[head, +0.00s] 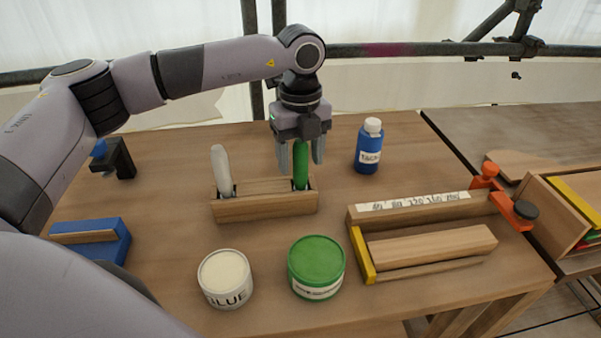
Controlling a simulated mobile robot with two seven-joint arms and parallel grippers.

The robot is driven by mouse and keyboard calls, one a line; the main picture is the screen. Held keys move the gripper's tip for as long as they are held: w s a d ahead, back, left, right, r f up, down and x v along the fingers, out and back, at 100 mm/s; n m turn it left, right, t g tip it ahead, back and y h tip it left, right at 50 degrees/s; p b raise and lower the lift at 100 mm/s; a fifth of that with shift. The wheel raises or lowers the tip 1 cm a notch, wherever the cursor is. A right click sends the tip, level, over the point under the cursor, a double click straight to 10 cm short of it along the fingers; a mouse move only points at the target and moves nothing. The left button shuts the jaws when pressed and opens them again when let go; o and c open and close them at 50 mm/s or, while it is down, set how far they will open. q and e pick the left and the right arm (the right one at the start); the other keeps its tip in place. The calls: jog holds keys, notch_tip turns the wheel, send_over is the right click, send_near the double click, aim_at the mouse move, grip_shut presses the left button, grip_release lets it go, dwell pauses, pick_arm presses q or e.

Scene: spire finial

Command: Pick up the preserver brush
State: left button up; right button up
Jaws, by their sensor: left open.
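The preserver brush (301,165) appears to be the green-handled one. It stands upright in the right end of a wooden brush holder (265,207), its lower end hidden in the slot. My left gripper (301,160) points straight down over it and is open, with one finger on each side of the green handle. The top of the handle is hidden by the gripper body. I cannot tell whether the fingers touch it. A white-handled brush (222,168) stands in the holder's left end. My right gripper is not in view.
A green-lidded tin (316,262) and a glue tin (225,277) stand in front of the holder. A blue bottle (369,146) is at the back right. A wooden jig (425,237) with an orange clamp (510,205) lies right. A blue block (95,241) is at left.

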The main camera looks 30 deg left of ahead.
pick_arm(q)
grip_shut()
jog(key=shift+r, duration=0.2)
